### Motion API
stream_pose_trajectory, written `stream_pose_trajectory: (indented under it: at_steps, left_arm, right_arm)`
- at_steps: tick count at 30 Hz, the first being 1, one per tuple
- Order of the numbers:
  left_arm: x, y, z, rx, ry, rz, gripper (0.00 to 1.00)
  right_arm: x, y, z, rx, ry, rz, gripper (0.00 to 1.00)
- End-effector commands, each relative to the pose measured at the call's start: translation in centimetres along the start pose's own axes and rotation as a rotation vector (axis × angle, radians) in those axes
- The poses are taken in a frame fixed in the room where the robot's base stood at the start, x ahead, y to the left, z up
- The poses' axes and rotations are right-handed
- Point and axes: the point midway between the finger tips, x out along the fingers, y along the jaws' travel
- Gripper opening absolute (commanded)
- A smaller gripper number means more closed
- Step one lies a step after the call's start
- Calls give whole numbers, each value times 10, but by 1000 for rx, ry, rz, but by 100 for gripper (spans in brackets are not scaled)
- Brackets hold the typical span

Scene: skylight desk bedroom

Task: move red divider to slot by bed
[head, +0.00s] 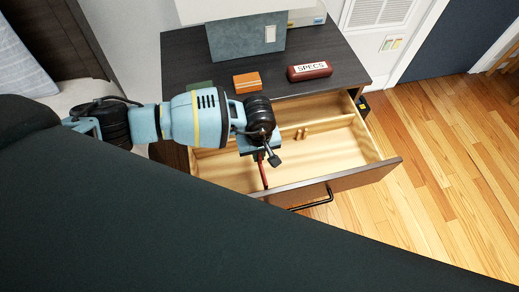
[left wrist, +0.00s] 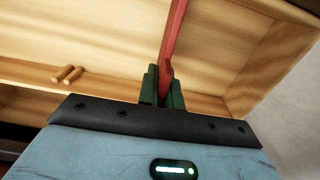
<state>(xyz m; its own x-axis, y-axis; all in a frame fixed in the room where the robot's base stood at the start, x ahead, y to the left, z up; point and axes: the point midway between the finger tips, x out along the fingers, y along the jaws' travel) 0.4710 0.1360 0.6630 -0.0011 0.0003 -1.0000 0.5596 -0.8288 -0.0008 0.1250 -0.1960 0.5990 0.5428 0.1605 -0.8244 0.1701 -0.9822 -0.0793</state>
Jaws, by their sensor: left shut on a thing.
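The red divider (head: 263,174) is a thin red strip in the open wooden drawer, left of the drawer's middle. It runs toward the drawer front. My left gripper (head: 262,154) is over the drawer and shut on the divider's end. In the left wrist view the two green fingers (left wrist: 162,88) pinch the red divider (left wrist: 172,40), which extends away from them. I cannot tell whether the divider sits in a slot or hangs just above the floor. My arm hides the drawer's back left part, toward the bed. My right gripper is not in view.
The dark nightstand (head: 190,52) holds a brown case marked SPECS (head: 309,71), an orange box (head: 247,82) and a grey-blue lamp base (head: 246,38). The open drawer (head: 340,148) has two small wooden pegs (left wrist: 67,74) inside. The bed (head: 75,95) is at left.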

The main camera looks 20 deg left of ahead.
Motion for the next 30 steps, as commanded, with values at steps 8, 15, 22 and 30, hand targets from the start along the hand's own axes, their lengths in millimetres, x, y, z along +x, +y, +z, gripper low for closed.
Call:
stream_pose_trajectory:
  at_steps: [8,15,22,30]
  left_arm:
    - [7,0,0,0,1,1,0]
    - [6,0,0,0,1,1,0]
    - [7,0,0,0,1,1,0]
    - [7,0,0,0,1,1,0]
  right_arm:
    - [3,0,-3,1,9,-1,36]
    - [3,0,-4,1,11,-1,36]
    - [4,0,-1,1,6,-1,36]
    - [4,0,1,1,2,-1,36]
